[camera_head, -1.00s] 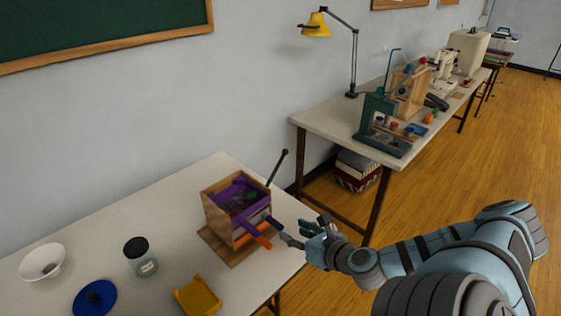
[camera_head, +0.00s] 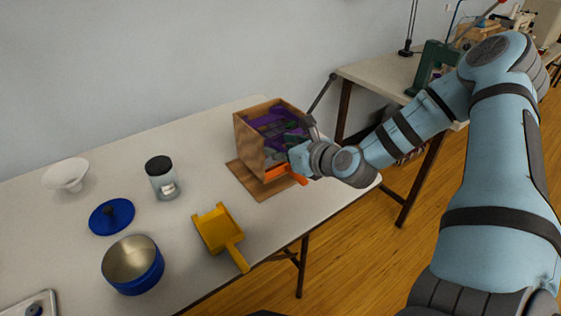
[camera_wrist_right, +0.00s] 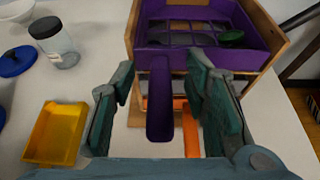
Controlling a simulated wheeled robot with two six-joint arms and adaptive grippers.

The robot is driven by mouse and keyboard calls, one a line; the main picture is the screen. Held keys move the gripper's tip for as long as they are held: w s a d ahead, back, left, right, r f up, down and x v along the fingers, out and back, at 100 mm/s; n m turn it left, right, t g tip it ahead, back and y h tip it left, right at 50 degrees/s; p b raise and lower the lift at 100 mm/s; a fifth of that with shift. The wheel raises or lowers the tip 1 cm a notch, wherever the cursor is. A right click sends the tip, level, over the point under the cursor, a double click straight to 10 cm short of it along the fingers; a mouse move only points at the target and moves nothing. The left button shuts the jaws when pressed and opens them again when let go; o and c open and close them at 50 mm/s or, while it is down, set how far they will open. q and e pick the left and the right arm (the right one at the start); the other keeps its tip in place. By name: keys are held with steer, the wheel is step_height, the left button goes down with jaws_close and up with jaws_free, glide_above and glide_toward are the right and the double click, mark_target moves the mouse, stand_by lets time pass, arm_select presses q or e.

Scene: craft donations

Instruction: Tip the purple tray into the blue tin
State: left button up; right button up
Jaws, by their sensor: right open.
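The purple tray (camera_wrist_right: 255,58) sits in the top of a wooden box frame (camera_head: 246,141), with a grid and dark pieces in it. Its purple handle (camera_wrist_right: 160,100) sticks out toward me. My right gripper (camera_wrist_right: 155,90) is open, with its fingers on either side of the handle in the wrist view; I cannot tell whether they touch it. In the head view the gripper (camera_head: 298,150) is at the front right of the box and hides the handle. The blue tin (camera_head: 133,265) stands open and looks empty at the table's front left. My left gripper is not in view.
An orange handle (camera_head: 288,175) sticks out lower on the box. A yellow scoop (camera_head: 218,230), a blue lid (camera_head: 112,216), a lidded jar (camera_head: 162,182) and a white bowl (camera_head: 66,175) stand left of the box. Table between them is bare.

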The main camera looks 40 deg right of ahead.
steer(key=shift+w, duration=0.35)
steer(key=shift+s, duration=0.1)
steer(key=shift+c, duration=0.4)
jaws_close()
steer(key=shift+r, duration=0.25)
